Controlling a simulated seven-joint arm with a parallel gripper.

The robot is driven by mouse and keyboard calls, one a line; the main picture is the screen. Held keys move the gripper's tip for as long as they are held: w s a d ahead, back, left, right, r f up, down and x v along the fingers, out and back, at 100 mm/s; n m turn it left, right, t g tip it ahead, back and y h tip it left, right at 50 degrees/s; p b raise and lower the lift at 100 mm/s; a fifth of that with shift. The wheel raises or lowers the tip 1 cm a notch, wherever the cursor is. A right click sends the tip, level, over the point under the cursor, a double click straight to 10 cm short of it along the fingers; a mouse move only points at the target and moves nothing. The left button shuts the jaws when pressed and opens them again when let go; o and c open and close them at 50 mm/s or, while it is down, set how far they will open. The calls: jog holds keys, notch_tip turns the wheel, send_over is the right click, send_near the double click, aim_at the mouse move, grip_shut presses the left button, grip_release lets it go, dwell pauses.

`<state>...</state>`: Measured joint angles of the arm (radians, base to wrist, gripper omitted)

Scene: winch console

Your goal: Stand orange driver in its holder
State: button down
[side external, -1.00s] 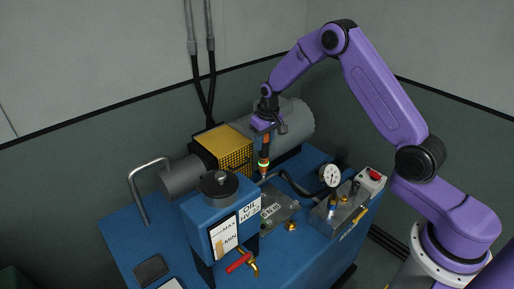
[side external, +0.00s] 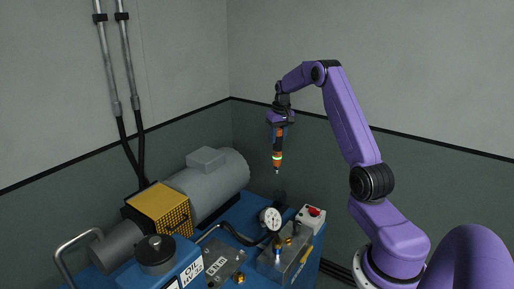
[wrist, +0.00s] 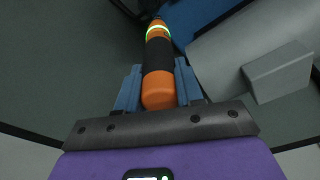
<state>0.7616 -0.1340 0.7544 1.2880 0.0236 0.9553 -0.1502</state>
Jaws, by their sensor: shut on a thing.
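The orange driver (side external: 277,150), with a black band and a glowing green ring, hangs nearly upright from my gripper (side external: 278,129), its thin tip pointing down. It is in the air beyond the right end of the grey motor, above the pressure gauge, touching nothing. I cannot pick out the driver's holder for certain. A metal block (side external: 290,262) at the console's right carries a small blue-and-orange upright piece.
A white gauge (side external: 270,218) and a box with a red button (side external: 311,216) stand near the metal block. The grey motor (side external: 212,185), yellow mesh guard (side external: 160,208) and blue oil tank (side external: 158,268) fill the console's left. Space around the driver is clear.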

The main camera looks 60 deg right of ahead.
notch_tip(320, 180, down, 7)
jog(key=s+d, duration=0.1)
jog(key=shift+d+f, duration=0.15)
jog(key=shift+d, duration=0.2)
dwell(0.5)
jog(key=shift+f, duration=0.9)
dwell(1.0)
jog(key=shift+s+f, duration=0.1)
jog(key=shift+f, duration=0.95)
jog(key=shift+f, duration=1)
dwell(0.6)
